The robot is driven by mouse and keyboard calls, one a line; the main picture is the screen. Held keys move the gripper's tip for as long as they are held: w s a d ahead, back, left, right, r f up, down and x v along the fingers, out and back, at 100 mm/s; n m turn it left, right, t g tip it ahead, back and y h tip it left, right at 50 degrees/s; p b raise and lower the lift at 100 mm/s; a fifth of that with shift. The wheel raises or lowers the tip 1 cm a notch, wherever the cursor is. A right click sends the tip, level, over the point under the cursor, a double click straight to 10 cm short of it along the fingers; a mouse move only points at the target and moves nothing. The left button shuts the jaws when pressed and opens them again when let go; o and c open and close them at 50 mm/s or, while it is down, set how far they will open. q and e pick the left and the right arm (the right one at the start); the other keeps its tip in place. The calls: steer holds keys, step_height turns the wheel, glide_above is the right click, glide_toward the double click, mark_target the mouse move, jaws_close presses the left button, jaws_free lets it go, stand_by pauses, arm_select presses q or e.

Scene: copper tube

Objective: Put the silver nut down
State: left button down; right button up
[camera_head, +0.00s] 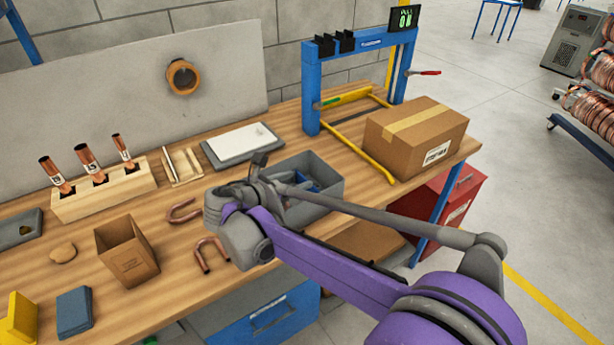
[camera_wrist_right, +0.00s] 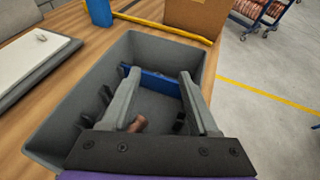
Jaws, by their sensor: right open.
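My right gripper (camera_head: 264,178) is over the grey bin (camera_head: 325,164) on the workbench. In the right wrist view its two fingers (camera_wrist_right: 159,74) are apart, pointing down into the bin (camera_wrist_right: 48,142), with nothing visibly held between them. Inside the bin lie a blue piece (camera_wrist_right: 160,84), a small copper-coloured piece (camera_wrist_right: 138,124) and some dark pieces. I cannot make out a silver nut for certain. A small greyish object (camera_wrist_right: 41,37) lies on the white-topped tray left of the bin. My left gripper is not in view.
A cardboard box (camera_head: 416,139) and a blue frame (camera_head: 311,88) stand right of and behind the bin. Copper U-bends (camera_head: 205,258), an open brown box (camera_head: 128,252) and a wooden block with copper tubes (camera_head: 104,189) are to the left. Bare wood lies between them.

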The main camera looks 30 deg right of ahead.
steer(key=v, duration=0.3)
steer(key=shift+a+r, duration=0.15)
steer(key=shift+a, duration=0.1)
